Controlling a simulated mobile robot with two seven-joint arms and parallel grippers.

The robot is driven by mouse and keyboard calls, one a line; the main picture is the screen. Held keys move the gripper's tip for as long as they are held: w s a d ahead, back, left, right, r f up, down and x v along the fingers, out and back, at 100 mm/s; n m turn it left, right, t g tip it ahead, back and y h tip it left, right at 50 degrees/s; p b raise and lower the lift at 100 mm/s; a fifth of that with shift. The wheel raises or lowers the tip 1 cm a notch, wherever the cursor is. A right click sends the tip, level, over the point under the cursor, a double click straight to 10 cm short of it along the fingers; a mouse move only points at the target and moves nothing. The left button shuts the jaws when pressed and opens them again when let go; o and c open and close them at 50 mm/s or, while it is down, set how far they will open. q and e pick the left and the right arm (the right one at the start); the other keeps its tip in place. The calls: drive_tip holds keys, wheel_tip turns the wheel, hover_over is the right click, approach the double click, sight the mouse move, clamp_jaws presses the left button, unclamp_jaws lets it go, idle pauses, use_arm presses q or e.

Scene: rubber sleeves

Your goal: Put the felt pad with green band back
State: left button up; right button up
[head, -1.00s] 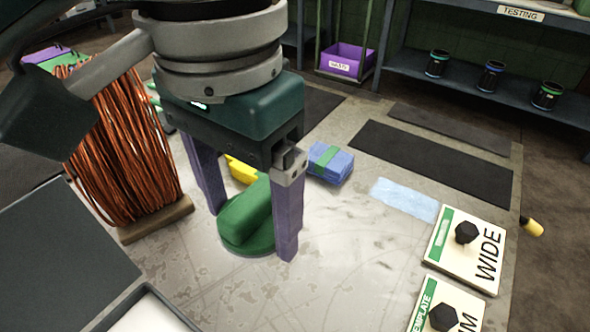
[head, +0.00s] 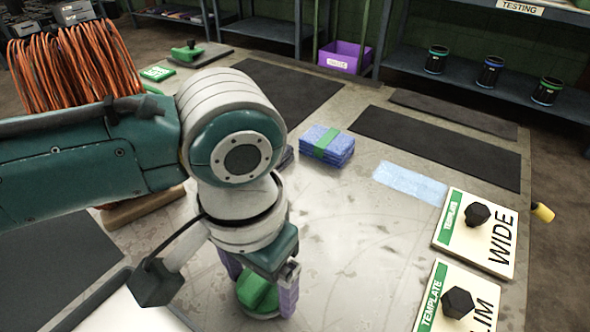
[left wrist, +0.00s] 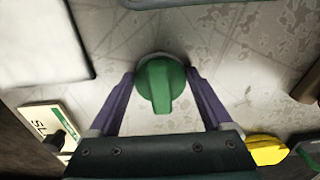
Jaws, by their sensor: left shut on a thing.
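My left gripper (head: 262,285) is low over the near part of the table, its purple fingers on either side of a round green piece with a raised ridge (head: 257,294). In the left wrist view the gripper (left wrist: 158,82) is shut on this green piece (left wrist: 160,87), which has a pale grey rim at its edge. I cannot tell whether its underside touches the table. A blue stack with a green band (head: 327,146) lies apart on the table, beyond the gripper. My right gripper is not in view.
Template blocks with black knobs (head: 477,232) stand at the right. Dark mats (head: 435,145) and a pale blue patch (head: 410,183) lie on the table. An orange coil (head: 75,65) stands at the left. A yellow thing (left wrist: 266,150) shows in the left wrist view. The table centre is clear.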

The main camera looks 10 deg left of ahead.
sight(258, 279)
use_arm(q)
drive_tip(key=shift+f, duration=0.1)
drive_tip(key=o, duration=1)
wheel_tip(258, 279, up, 12)
drive_tip(key=p, duration=0.4)
drive_tip(key=s+d+f+t+h, duration=0.1)
drive_tip(key=s+d+t+h, duration=0.15)
drive_tip(key=s, duration=0.25)
drive_tip(key=s+a, duration=0.2)
drive_tip(key=a, duration=0.2)
drive_tip(key=s+a+n+y, duration=0.1)
drive_tip(key=s+a, duration=0.1)
drive_tip(key=a, duration=0.1)
drive_tip(key=s+a+n+t+y, duration=0.1)
drive_tip(key=s+a, duration=0.1)
drive_tip(key=a, duration=0.2)
drive_tip(key=shift+s+a+f, duration=0.3)
drive_tip(key=shift+s+a, duration=0.05)
